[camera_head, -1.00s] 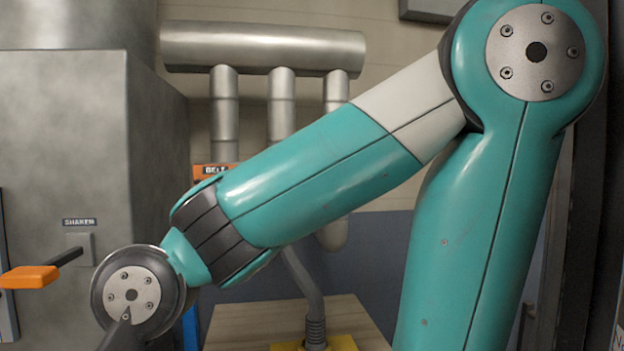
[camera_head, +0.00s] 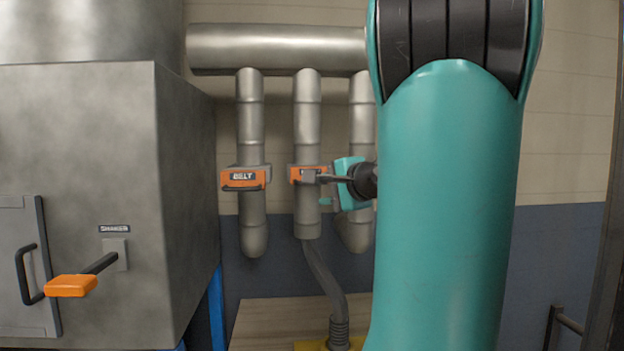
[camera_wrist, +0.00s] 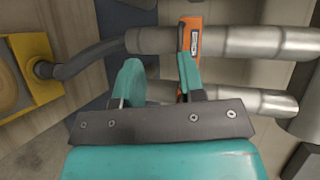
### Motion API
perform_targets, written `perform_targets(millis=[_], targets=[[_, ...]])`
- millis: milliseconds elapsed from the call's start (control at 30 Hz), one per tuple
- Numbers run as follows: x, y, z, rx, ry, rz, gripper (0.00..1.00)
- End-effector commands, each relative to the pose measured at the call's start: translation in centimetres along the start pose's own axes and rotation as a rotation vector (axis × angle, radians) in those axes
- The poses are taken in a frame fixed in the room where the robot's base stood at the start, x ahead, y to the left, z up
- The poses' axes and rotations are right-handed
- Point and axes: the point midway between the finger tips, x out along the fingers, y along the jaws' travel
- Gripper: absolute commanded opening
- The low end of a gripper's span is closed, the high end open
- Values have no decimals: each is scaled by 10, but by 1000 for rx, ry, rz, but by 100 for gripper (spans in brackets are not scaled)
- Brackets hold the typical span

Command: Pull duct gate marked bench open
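An orange duct gate (camera_head: 296,174) sits on the middle vertical pipe in the head view. Its label is mostly hidden by my gripper and I cannot read it. In the wrist view an orange gate plate (camera_wrist: 186,30) with a small label, too small to read, lies across a pipe just beyond the right finger. My gripper (camera_head: 324,190) is at the right side of the middle gate. In the wrist view my gripper (camera_wrist: 158,80) has its fingers apart with nothing held between them. I cannot tell whether the right finger touches the gate. No marking "bench" is legible.
A gate marked BELT (camera_head: 243,180) is on the left pipe. The third pipe (camera_head: 361,105) is partly behind my arm. A grey cabinet (camera_head: 100,190) with an orange-tipped lever (camera_head: 72,286) stands at left. A flexible hose (camera_head: 322,270) drops to a yellow base (camera_wrist: 42,70).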

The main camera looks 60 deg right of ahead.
Motion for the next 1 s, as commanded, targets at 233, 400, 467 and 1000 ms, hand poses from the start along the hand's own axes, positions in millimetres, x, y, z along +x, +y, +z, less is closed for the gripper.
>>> perform_targets(millis=[233, 400, 467, 1000], targets=[[-24, -16, -47, 113, 125, -83, 36], [-4, -18, -49, 117, 120, -83, 36], [8, -20, -50, 116, 119, -82, 36], [123, -28, -65, 114, 123, -80, 36]])
